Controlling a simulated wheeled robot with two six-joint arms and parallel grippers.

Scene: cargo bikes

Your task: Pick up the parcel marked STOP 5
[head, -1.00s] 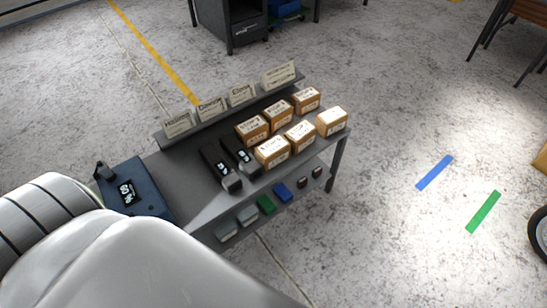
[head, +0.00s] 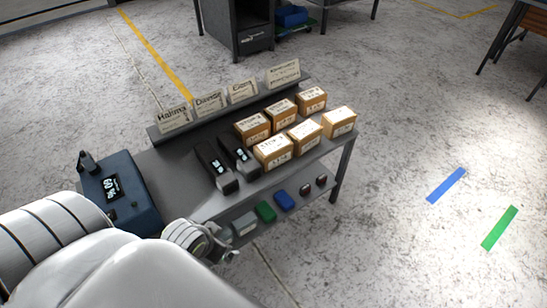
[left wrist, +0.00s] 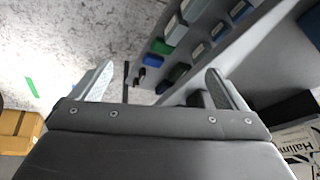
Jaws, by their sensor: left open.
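Several brown parcels with white labels stand in two rows on the grey table's top (head: 190,205). The back row has a left (head: 252,128), a middle (head: 283,115) and a right parcel (head: 312,98). The front row has a left (head: 273,153), a middle (head: 305,137) and a right parcel (head: 339,122). The label numbers are too small to read surely, so I cannot tell which is STOP 5. My left gripper (left wrist: 160,85) is open and empty in the left wrist view. In the head view its arm reaches the table's front left edge, apart from the parcels. My right gripper is not in view.
Two black devices (head: 215,165) lie left of the parcels. A dark blue scale-like box (head: 120,195) is at the table's left end. Name cards (head: 208,102) stand along the raised back ledge. A lower shelf holds small coloured boxes (head: 265,211).

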